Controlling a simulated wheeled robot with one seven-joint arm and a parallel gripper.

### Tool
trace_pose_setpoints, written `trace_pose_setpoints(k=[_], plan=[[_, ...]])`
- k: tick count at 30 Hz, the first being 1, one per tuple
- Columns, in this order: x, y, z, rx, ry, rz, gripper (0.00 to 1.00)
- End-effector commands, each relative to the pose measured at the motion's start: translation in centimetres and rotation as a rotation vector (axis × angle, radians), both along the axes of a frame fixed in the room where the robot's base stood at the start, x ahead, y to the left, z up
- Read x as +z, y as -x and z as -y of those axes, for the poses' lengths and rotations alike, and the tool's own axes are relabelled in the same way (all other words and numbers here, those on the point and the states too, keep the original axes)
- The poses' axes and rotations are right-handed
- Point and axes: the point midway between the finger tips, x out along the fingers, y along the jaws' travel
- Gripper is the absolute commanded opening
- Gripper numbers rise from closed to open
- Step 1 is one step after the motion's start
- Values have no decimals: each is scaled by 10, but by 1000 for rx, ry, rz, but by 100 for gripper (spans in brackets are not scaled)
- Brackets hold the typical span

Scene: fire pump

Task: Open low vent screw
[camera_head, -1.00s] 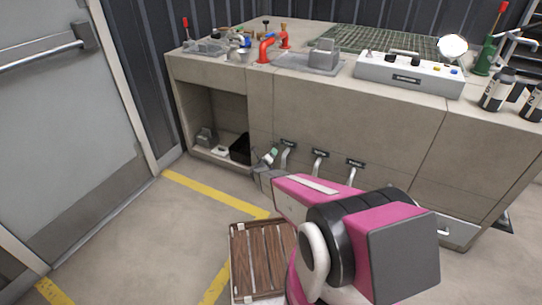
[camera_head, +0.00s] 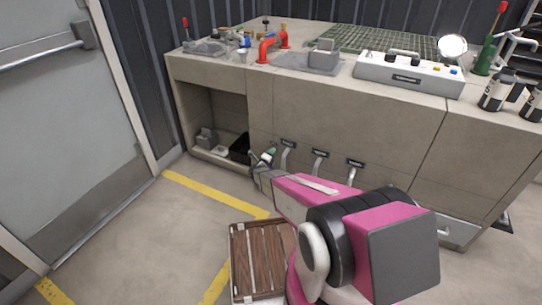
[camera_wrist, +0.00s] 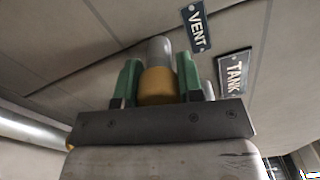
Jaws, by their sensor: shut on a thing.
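In the wrist view my gripper (camera_wrist: 160,72) has its two green fingers on either side of a brass-coloured round screw (camera_wrist: 157,86). A grey cylindrical part (camera_wrist: 159,50) is in line with the screw, beyond it. The fingers are shut on the screw. A VENT plate (camera_wrist: 196,26) is just right of the grey part, and a TANK plate (camera_wrist: 234,73) is further right. In the head view my gripper (camera_head: 267,156) is at the cabinet front, left of the leftmost labelled pipe. The screw cannot be made out there.
Three curved pipes under small dark labels (camera_head: 320,153) line the cabinet front. An open cabinet bay (camera_head: 215,115) with small boxes is to the left. A wooden slatted crate (camera_head: 262,228) stands on the floor below my arm. The counter holds a red pipe (camera_head: 270,48) and a control box (camera_head: 409,74).

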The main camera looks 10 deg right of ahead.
Motion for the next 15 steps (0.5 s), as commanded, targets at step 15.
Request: trace_pose_setpoints(k=[15], plan=[[1, 0, -1, 1, 397, -289, 11]])
